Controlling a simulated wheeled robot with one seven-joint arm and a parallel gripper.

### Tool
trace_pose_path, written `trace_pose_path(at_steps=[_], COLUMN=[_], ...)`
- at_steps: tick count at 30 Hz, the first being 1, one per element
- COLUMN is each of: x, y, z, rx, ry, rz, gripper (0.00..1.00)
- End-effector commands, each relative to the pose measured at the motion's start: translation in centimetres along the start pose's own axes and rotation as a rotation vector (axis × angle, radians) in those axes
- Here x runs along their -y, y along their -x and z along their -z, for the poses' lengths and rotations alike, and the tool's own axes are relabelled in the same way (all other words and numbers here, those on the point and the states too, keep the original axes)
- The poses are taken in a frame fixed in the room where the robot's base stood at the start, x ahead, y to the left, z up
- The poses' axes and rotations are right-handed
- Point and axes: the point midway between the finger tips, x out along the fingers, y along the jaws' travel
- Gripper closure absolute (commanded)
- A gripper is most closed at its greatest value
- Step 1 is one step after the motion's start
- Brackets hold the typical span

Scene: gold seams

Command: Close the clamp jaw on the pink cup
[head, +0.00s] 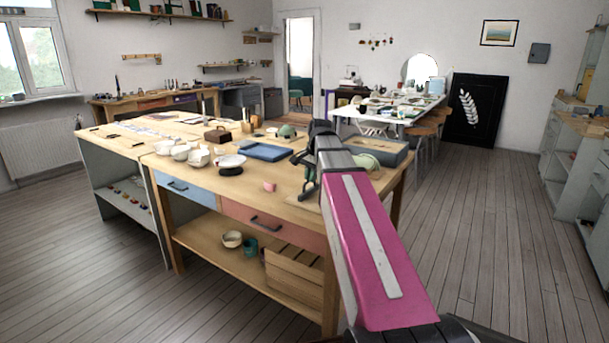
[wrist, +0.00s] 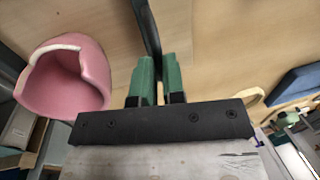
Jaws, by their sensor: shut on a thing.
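The pink cup (wrist: 68,82) shows large at the left of the wrist view, with a broken rim and a pale edge at the break. In the head view a small pink piece that looks like this cup (head: 269,187) is on the bench near its front edge. My gripper (wrist: 157,70) has green fingertips shut on a thin dark bar, which looks like the clamp jaw (wrist: 148,28). The jaw is to the right of the cup, with a gap between them in the wrist view. In the head view my arm hides much of this spot.
The wooden bench (head: 215,190) holds a blue tray (head: 265,151), several pale bowls (head: 198,158) and a white dish (head: 231,161) on a dark stand. A grey tray (head: 378,151) is behind my arm. Bare bench top lies left of the pink piece.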

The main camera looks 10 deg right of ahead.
Motion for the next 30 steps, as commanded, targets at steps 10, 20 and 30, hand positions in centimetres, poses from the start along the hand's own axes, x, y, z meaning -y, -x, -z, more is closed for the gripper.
trace_pose_path(at_steps=[10,20,30], x=[0.0,0.0,0.1], y=[0.0,0.2,4.7], z=[0.0,0.0,0.1], rx=[0.001,0.000,-0.002], ry=[0.001,0.000,0.000], rz=[0.000,0.000,0.002], gripper=[0.64,0.64,0.64])
